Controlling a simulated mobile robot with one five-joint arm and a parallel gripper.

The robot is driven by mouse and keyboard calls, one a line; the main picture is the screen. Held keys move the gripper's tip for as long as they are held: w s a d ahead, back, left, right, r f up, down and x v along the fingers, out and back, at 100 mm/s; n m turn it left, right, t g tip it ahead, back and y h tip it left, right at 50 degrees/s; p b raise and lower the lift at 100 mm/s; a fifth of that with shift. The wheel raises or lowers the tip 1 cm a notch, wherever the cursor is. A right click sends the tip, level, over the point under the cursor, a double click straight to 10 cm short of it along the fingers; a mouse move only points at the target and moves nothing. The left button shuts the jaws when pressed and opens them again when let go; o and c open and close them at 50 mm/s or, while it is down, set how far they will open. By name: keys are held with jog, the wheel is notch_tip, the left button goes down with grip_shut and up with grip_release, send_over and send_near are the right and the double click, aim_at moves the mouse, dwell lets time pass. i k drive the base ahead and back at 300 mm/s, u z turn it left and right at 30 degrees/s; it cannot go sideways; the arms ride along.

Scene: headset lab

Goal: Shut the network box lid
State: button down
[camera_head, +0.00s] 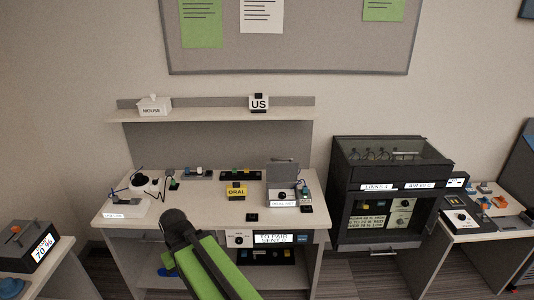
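A small light-coloured box (284,198) stands on the right part of the white desk, with its grey lid (283,168) standing up open at the back. A label on its front is too small to read surely; I take it to be the network box. A dark round part shows inside it. My folded arm rises from the bottom edge, left of the box and apart from it. Its green and black links meet at a dark joint over the desk's front edge. My gripper's fingers are not in view.
The desk (185,216) also bears a yellow ORAL sign (236,191), a white device with a dark round top (142,185) and small switch bars behind. A dark glass-topped cabinet (341,187) stands to the right. A shelf (205,114) is above. Bare desk lies left of the box.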

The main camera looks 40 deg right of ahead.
aim_at(275, 172)
jog(key=u, duration=0.1)
jog(key=i, duration=1.55)
jog(key=z, duration=0.6)
